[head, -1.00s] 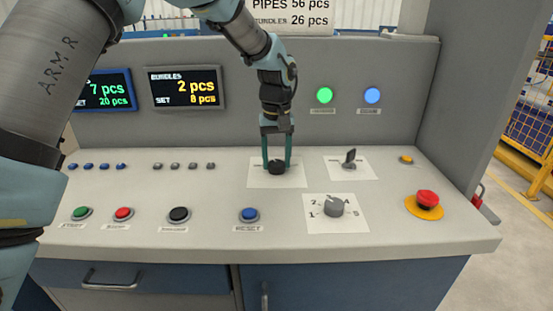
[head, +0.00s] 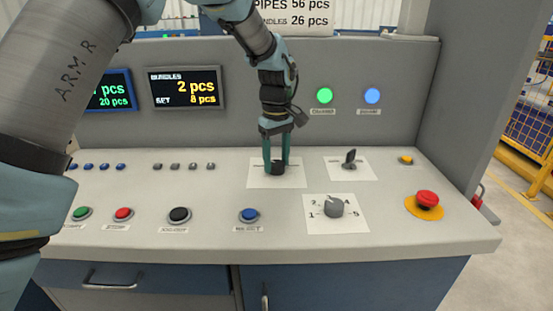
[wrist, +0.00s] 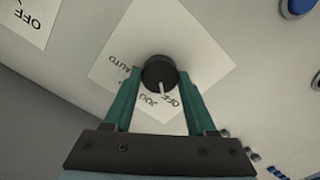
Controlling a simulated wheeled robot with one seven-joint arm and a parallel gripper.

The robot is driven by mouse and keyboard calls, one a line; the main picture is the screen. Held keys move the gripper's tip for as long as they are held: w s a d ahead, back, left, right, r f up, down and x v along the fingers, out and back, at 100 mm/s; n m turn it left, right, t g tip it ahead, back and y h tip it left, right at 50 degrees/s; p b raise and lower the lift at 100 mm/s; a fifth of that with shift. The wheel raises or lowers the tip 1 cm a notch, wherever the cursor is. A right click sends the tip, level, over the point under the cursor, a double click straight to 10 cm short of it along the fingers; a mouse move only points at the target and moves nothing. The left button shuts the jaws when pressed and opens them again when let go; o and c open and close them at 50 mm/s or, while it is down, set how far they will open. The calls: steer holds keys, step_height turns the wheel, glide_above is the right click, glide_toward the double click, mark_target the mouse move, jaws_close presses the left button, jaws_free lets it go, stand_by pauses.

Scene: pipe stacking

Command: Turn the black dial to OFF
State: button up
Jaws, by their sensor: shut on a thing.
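The black dial (head: 278,169) stands on a white label card (head: 292,181) in the middle of the console. My gripper (head: 277,163) points down with its teal fingers on either side of the dial, shut on it. In the wrist view, the dial (wrist: 158,70) sits between the fingertips (wrist: 159,75). The card (wrist: 205,62) reads AUTO, JOG and OFF. The dial's white pointer line lies on the side of JOG and OFF; it points between these words, seemingly nearer OFF. The fingers partly cover the card's edge.
A black lever switch (head: 350,158) and a grey numbered knob (head: 334,207) stand to the right. A red emergency button (head: 427,200) is farther right. A blue button (head: 249,215) and a black button (head: 179,215) lie in front and left. Screens (head: 187,88) stand behind.

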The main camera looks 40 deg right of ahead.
mark_target(276, 163)
steer(key=shift+n, duration=1)
steer(key=shift+w, duration=0.1)
steer(key=o, duration=1.4)
step_height(276, 163, up, 11)
steer(key=shift+f+b, duration=0.1)
steer(key=shift+b, duration=0.7)
